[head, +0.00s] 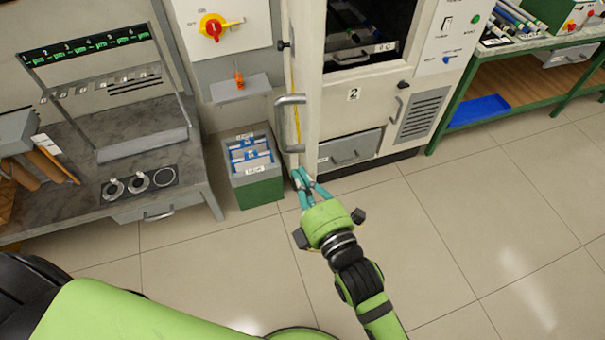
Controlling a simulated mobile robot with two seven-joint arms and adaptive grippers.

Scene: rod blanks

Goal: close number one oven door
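The oven (366,78) is a pale cabinet at the top centre, with a dark open chamber holding rods. A narrow pale upright panel (297,60) at its left looks like a door swung open and seen nearly edge-on. It carries a grey bar handle (290,122). A label "2" is on the oven front below the chamber; I see no number one label on the oven. My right gripper (300,175), with teal fingers, is below the handle, by the panel's lower end. Whether it touches the panel is unclear, and its finger gap is hard to judge. My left gripper is out of view.
A green-and-grey bin (253,170) stands on the floor left of the panel. A grey workbench (130,165) is at the left. A green-framed bench (530,58) with a blue tray (480,109) is at the right. The tiled floor in front is clear.

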